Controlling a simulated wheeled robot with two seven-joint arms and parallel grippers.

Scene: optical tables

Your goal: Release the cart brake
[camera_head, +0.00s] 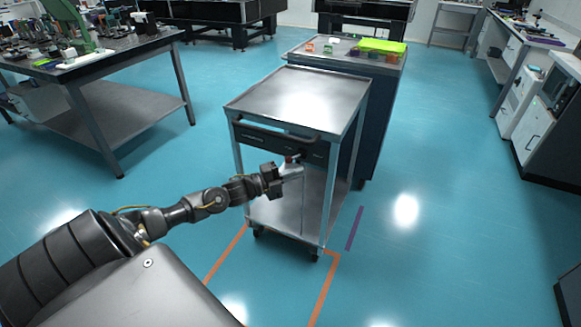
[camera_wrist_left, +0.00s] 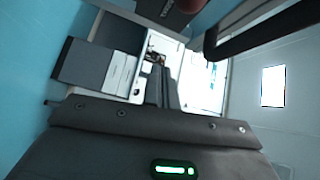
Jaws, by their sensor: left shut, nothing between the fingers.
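The metal cart (camera_head: 262,98) stands ahead with a bare top, a lower shelf and casters. A black push handle (camera_head: 270,130) runs across its near side above a dark front panel. The handle also crosses the upper right of the left wrist view (camera_wrist_left: 275,32). A small red knob (camera_head: 291,158) shows at the panel's lower right; a blurred reddish end (camera_wrist_left: 212,3) is cut off at the top of the wrist view. My left gripper (camera_head: 296,173) is shut and empty, just below the knob; contact cannot be told. Its fingers (camera_wrist_left: 163,88) show together in the wrist view. My right gripper is out of view.
Orange floor lines (camera_head: 325,285) and a purple strip (camera_head: 354,228) lie by the cart. A dark cabinet (camera_head: 372,125) with a green tray (camera_head: 382,47) stands close behind. A cluttered table (camera_head: 150,45) is at left.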

